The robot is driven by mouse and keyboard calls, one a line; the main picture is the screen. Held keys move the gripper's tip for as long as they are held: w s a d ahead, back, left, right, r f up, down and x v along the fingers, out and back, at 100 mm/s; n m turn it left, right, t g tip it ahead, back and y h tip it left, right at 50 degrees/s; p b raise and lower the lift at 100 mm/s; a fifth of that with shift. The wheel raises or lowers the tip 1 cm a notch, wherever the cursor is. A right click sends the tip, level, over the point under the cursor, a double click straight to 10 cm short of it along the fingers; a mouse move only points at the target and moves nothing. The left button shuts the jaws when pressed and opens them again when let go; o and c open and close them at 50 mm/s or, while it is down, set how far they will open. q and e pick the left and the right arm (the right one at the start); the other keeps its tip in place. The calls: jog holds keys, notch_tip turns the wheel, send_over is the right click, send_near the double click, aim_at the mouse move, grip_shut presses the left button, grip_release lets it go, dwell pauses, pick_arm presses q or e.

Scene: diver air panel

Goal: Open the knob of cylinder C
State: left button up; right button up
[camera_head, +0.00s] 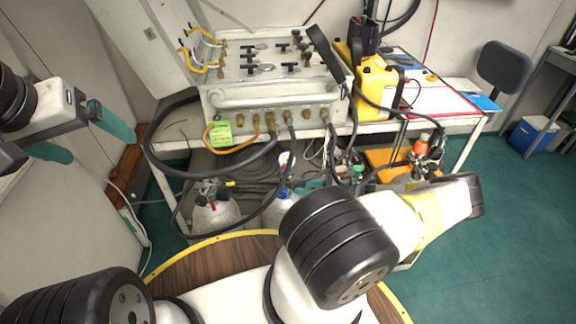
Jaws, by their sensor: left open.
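The air panel (275,97) is a light-grey open case on the table, with several black T-shaped handles (248,69) on its top face. No lettering is readable, so I cannot tell which knob belongs to cylinder C. Below the table stand a pale cylinder (215,215) with a red-marked valve and another cylinder (278,212) with a blue part at its top, partly hidden by my right arm. My left gripper (84,138) is at the far left, its teal fingers spread and empty, well away from the panel and cylinders. I cannot make out my right gripper; my right arm crosses the lower middle.
Black hoses (150,150) loop from the panel's front down among the cylinders. A yellow case (377,88) stands right of the panel. An orange case (392,160) lies below the table. A grey chair (503,70) stands at the back right.

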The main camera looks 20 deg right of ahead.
jog(key=shift+n, duration=1.6)
grip_shut()
jog(key=o, duration=1.3)
grip_release()
jog(key=shift+c, duration=0.2)
jog(key=v, duration=0.8)
jog(key=shift+w+f, duration=0.1)
